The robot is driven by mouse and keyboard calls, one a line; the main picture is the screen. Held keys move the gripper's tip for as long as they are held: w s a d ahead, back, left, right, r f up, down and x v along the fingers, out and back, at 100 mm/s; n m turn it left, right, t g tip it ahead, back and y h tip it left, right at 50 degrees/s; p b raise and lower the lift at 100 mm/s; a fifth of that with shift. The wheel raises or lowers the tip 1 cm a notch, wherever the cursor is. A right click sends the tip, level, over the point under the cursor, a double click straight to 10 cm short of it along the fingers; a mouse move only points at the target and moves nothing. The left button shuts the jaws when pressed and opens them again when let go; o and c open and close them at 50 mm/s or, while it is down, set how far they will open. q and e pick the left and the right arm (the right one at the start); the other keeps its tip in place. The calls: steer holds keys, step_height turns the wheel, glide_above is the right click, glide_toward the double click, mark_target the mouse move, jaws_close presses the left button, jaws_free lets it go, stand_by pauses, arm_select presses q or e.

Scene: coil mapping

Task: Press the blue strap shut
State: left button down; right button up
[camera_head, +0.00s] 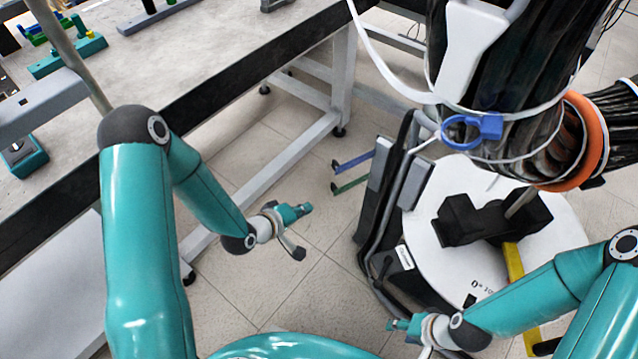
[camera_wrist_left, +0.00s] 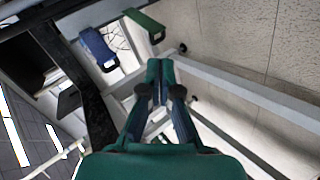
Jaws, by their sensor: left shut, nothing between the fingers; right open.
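The blue strap (camera_head: 490,127) sits at the front of the thick black coil bundle (camera_head: 520,60), with a ring-like loop sticking out to its left. Whether its two ends meet is too small to tell. My left gripper (camera_head: 305,209) is below and left of the strap, well apart from it, over the floor. In the left wrist view its fingers (camera_wrist_left: 160,70) are together with nothing between them. My right gripper (camera_head: 394,325) is low at the bottom of the head view, far below the strap. It is open, its fingers partly hidden by their angle.
A round white plate (camera_head: 425,225) with a black clamp (camera_head: 490,220) lies below the bundle. A blue bar (camera_head: 353,160) and a green bar (camera_head: 350,185) stick out left of the black frame (camera_head: 375,210). A workbench (camera_head: 230,55) fills the upper left.

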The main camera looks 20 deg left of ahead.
arm_select(q)
steer(key=w+a+r+n+t+h+b, duration=0.1)
steer(key=w+a+n+t+h+b, duration=0.1)
steer(key=w+a+n+t+b, duration=0.45)
steer(key=w+d+m+b, duration=0.1)
steer(key=w+d+b, duration=0.3)
steer(key=w+d, duration=0.3)
steer(key=shift+w+r, duration=0.2)
steer(key=shift+r, duration=0.2)
arm_select(e)
step_height(320, 180, down, 14)
steer(key=shift+r, duration=0.15)
arm_select(q)
steer(key=shift+m, duration=0.25)
